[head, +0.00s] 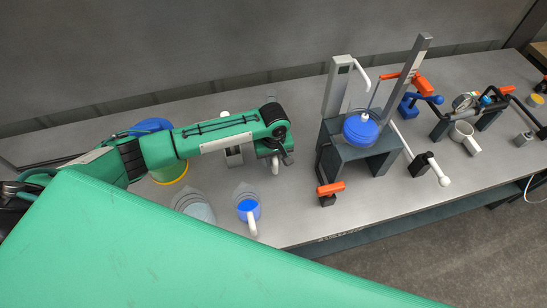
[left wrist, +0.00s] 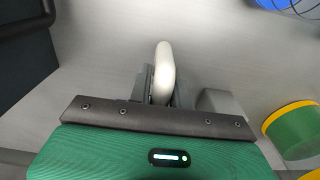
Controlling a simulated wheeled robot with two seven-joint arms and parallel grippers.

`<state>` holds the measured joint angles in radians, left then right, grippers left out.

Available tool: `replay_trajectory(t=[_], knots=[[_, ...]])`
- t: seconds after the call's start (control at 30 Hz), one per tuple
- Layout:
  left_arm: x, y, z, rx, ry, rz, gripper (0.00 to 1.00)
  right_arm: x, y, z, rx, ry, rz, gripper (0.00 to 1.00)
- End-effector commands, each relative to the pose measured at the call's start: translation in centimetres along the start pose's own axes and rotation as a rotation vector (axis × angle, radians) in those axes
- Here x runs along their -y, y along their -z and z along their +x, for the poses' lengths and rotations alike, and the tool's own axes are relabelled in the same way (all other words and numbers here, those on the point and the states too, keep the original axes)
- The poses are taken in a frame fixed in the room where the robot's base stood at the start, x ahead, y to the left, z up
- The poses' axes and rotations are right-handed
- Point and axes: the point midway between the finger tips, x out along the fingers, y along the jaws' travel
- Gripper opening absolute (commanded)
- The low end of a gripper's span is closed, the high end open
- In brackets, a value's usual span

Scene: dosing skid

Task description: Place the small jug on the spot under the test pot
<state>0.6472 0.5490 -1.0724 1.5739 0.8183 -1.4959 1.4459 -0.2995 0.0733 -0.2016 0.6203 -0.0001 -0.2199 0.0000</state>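My left gripper (head: 274,160) points down over the bench's left half. A white curved handle (head: 275,169) shows at its fingertips; it also shows between the dark fingers in the left wrist view (left wrist: 163,72). What the handle belongs to is hidden, and I cannot tell whether the fingers grip it. A small jug (head: 249,211) with blue contents and a white handle stands near the front edge. A clear jug (head: 195,206) stands left of it. A blue-filled pot (head: 360,129) sits on a dark stand (head: 370,165); I cannot tell whether it is the test pot. My right gripper is out of view.
Orange-handled valves (head: 331,188) and a white lever (head: 443,178) stand around the stand. Bare bench (head: 295,215) lies between the blue jug and the stand.

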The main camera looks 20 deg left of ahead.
Motion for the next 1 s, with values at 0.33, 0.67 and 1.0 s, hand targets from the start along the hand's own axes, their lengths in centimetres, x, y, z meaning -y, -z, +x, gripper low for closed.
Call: replay_trajectory(t=[0.33,0.67,1.0], knots=[[0.0,0.0,-0.1,0.0,0.0,0.0,0.38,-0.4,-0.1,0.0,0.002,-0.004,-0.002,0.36],[-0.1,0.1,-4.0,-0.003,-0.004,0.001,0.38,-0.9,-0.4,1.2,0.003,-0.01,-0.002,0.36],[-0.1,0.1,-10.7,-0.001,-0.003,0.001,0.38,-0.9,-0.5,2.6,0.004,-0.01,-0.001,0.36]])
